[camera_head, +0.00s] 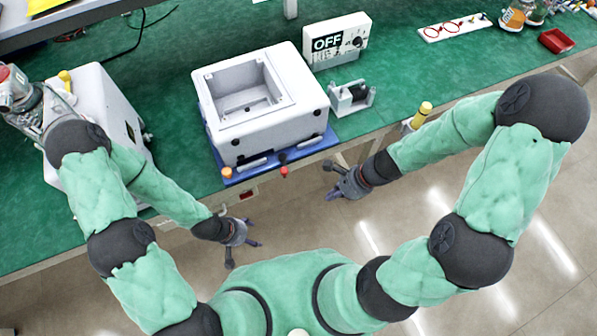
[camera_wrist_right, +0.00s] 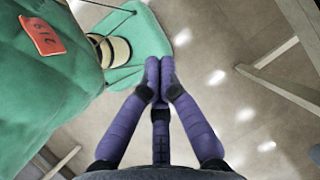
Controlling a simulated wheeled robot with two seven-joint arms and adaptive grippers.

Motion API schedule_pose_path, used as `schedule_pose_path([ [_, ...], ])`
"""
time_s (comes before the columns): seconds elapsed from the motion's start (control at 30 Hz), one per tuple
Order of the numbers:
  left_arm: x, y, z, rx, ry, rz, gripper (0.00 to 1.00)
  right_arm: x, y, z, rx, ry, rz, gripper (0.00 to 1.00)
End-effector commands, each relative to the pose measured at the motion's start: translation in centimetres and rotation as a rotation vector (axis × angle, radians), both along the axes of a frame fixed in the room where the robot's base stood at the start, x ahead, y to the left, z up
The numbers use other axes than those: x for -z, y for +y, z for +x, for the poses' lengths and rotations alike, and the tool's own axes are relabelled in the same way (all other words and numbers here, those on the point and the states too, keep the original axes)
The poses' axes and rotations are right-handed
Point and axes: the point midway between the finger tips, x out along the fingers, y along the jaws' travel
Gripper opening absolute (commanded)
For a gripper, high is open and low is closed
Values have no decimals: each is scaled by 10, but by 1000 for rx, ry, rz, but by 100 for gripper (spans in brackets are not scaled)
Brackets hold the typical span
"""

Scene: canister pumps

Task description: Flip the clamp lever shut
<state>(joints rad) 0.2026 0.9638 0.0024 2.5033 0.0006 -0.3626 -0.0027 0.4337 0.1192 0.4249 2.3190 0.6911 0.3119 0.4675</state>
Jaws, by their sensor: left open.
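A white box-shaped housing (camera_head: 262,118) with an open square top sits on a blue base plate (camera_head: 313,147) near the table's front edge. Along its front edge are a small lever with a red knob (camera_head: 284,172) and an orange knob (camera_head: 227,173). I cannot tell for sure which part is the clamp lever or how it is set. My left gripper (camera_head: 246,243) is open and empty, in front of the table and below the housing. My right gripper (camera_head: 338,191) is right of the red knob and apart from it. In the right wrist view its purple fingertips (camera_wrist_right: 160,72) meet with nothing between them.
A white box with an OFF sign (camera_head: 334,43) and a small black-and-white device (camera_head: 350,98) stand right of the housing. A white machine (camera_head: 98,108) stands at left. A yellow-topped cylinder (camera_head: 423,112) is near the right front edge. Green tabletop (camera_head: 170,75) between them is clear.

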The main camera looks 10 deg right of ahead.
Motion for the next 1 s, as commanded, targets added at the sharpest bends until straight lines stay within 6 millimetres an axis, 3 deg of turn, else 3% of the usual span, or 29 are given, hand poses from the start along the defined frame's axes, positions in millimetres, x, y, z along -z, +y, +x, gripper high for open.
schedule_pose_path([
  [0.3,5,0,0,0,0,0,73,-54,-8,21,348,23,186,0],
  [0.5,6,0,0,0,0,0,73,-75,-9,29,458,23,268,0],
  [1.0,7,0,0,0,0,0,73,-80,-9,32,487,24,292,0],
])
